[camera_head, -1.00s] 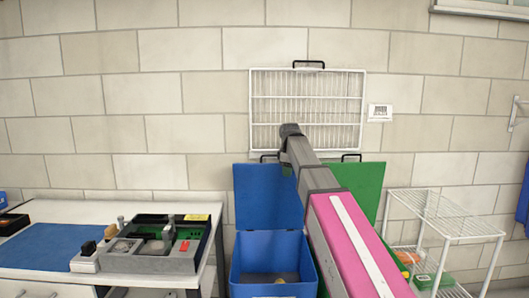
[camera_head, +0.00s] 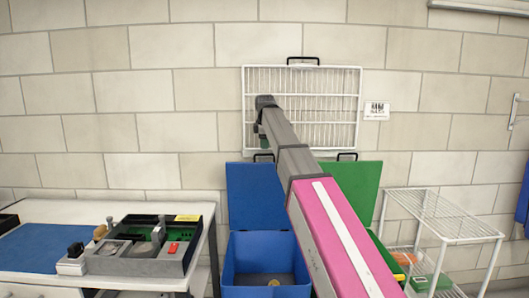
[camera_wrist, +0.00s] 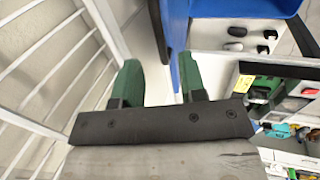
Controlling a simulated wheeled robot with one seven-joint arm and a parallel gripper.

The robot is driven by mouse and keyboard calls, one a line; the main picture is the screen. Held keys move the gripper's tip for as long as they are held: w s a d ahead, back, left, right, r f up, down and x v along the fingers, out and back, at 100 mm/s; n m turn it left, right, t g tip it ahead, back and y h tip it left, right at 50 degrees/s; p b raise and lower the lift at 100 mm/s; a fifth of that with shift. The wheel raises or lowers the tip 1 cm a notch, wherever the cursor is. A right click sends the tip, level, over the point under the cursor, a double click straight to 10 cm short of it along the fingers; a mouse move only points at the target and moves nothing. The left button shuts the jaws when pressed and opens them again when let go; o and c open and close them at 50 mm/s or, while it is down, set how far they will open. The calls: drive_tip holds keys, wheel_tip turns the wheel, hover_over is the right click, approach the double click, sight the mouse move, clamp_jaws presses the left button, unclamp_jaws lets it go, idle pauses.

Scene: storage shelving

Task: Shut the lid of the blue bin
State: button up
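The blue bin (camera_head: 266,291) stands open on the floor side of the wall, with a small yellowish thing inside. Its blue lid (camera_head: 253,196) stands upright at the back of the bin. My gripper (camera_wrist: 160,64) is open, with two green fingers apart and nothing held between them. In the head view the arm's end is above the lid, in front of the wall grid. In the wrist view the blue lid's edge (camera_wrist: 187,66) shows between and beyond the fingers, close to the right one. I cannot tell whether they touch.
A green lid (camera_head: 356,190) stands upright to the right, partly behind my arm. A white wire grid (camera_head: 335,100) hangs on the wall. A workbench (camera_head: 180,208) with a tray of tools is at left, and a white wire rack (camera_head: 440,218) at right.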

drive_tip(key=x, duration=0.4)
drive_tip(key=shift+w+f, duration=0.1)
drive_tip(key=shift+f, duration=0.25)
clamp_jaws()
